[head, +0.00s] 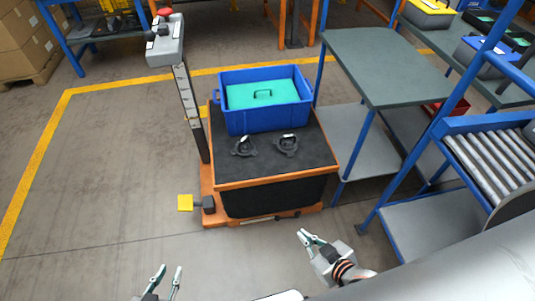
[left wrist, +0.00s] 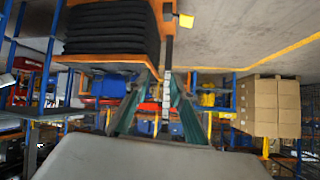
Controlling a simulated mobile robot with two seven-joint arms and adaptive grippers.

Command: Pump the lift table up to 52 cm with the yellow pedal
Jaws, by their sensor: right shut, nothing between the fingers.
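The lift table (head: 225,170) stands ahead with a dark top, an orange edge and black bellows below. The yellow pedal (head: 185,202) sticks out low at its left front corner, a little above the floor. The pedal also shows at the top of the upside-down left wrist view (left wrist: 187,20), near the black bellows (left wrist: 110,28). My left gripper (head: 171,278) is open and empty at the bottom edge, nearer to me than the pedal and apart from it. My right gripper (head: 308,237) is shut and empty, in front of the table's right front corner.
A blue crate (head: 264,125) with a teal item and two black parts (head: 286,144) sit on the tabletop. A post with a grey control box (head: 166,45) and red button rises at the left. A grey bench (head: 375,62) stands right. Floor left of the pedal is clear.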

